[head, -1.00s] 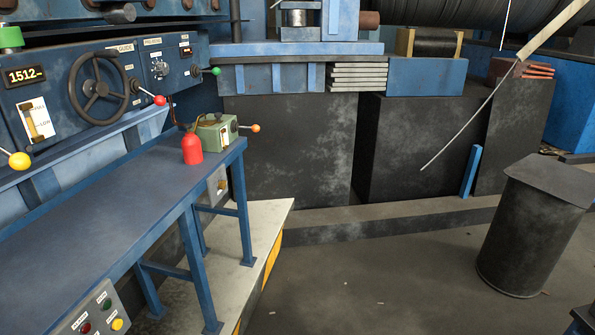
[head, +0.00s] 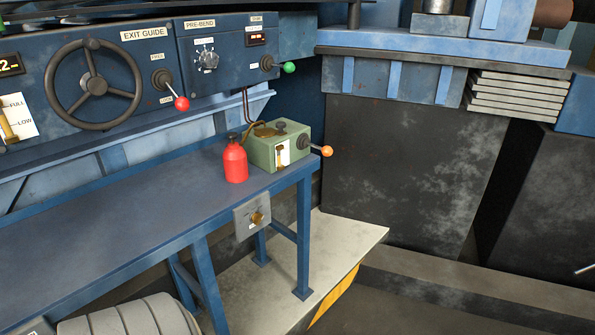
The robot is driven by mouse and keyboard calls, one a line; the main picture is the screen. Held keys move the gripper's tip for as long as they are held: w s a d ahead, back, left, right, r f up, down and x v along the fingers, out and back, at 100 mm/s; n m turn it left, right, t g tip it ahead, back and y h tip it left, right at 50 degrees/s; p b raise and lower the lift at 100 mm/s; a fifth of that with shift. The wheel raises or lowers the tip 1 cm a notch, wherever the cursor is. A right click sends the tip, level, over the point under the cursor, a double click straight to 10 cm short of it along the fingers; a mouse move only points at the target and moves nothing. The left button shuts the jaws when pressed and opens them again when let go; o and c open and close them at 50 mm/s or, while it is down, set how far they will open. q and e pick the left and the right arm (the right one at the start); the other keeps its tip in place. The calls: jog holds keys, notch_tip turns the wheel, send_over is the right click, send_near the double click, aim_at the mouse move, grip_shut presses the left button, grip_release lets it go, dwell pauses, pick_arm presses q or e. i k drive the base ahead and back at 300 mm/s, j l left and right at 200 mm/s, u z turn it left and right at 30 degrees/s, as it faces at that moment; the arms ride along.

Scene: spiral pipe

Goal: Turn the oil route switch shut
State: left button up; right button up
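A small grey box with a brass knob (head: 257,218) is fixed to the front edge of the blue bench (head: 130,215); its marking is too small to read. On the bench's right end stands a green oil box (head: 275,152) with a dark cap, a pale level gauge and a side lever with an orange ball (head: 326,151). A red bottle (head: 235,162) stands just left of it. No readable label tells which of these controls is the oil route switch. Neither of my grippers is in view.
Behind the bench is a blue panel with a handwheel (head: 95,85), a red-ball lever (head: 181,103) and a green-ball lever (head: 289,67). A pale platform (head: 345,240) lies under the bench. A ribbed grey object (head: 130,316) shows at lower left. Dark floor is clear at lower right.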

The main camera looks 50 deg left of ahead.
aim_at(257, 218)
jog(key=i+l+u, duration=0.1)
jog(key=i+u, duration=0.25)
jog(key=i, duration=0.15)
jog(key=i+l+u, duration=0.2)
jog(key=i+u, duration=0.15)
jog(key=i, duration=0.15)
